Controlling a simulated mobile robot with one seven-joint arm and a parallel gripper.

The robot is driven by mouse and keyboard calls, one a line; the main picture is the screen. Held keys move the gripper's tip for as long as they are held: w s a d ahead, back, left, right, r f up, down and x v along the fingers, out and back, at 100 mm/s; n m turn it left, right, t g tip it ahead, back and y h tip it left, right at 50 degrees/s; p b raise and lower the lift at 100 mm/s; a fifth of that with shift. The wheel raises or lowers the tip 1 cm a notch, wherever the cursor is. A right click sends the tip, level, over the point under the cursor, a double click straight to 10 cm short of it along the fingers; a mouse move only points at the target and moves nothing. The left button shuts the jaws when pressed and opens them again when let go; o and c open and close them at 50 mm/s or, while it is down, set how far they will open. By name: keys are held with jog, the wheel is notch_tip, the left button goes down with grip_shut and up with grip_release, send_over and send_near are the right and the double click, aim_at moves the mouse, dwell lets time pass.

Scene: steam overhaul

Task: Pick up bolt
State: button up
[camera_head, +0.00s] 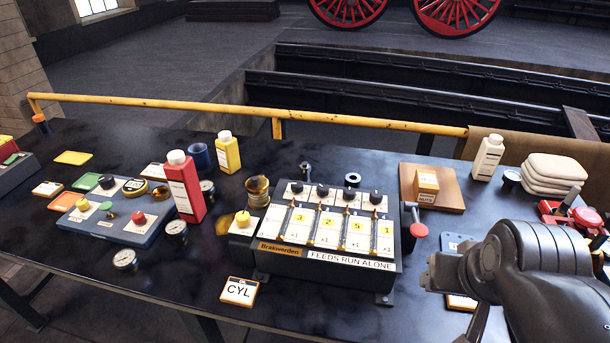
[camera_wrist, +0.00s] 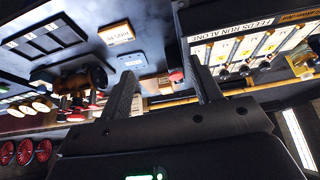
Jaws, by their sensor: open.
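I cannot make out a bolt for certain. A small dark upright piece (camera_head: 306,171) stands behind the feed panel in the head view and may be it; its shape is too small to tell. My gripper (camera_head: 432,272) is at the right of the feed panel, above the table and well apart from that piece. In the wrist view my gripper (camera_wrist: 163,88) shows two dark fingers spread apart with nothing between them. The wrist view is turned upside down, and no bolt can be made out there.
The feed panel (camera_head: 325,264) with its red-knobbed lever (camera_head: 419,231) stands left of my gripper. A wooden board (camera_head: 452,200) carries a small box (camera_head: 427,187). Bare table shows in front at left.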

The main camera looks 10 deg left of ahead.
jog(key=w+a+r+n, duration=0.1)
jog(key=w+a+r, duration=0.15)
jog(key=w, duration=0.45)
jog(key=w+a+r+n, duration=0.1)
jog(key=w+a+r, duration=0.15)
jog(key=w, duration=0.45)
jog(key=n+g+y, duration=0.2)
jog(key=n, duration=0.2)
send_over(306, 164)
jog(key=s+d, duration=0.2)
jog(key=s, duration=0.1)
notch_tip(306, 164, down, 15)
jog(key=x, duration=1)
jog(key=shift+w+a+f, duration=0.15)
jog(key=shift+a+f, duration=0.1)
jog(key=shift+a, duration=0.15)
jog(key=shift+r, duration=0.1)
grip_shut()
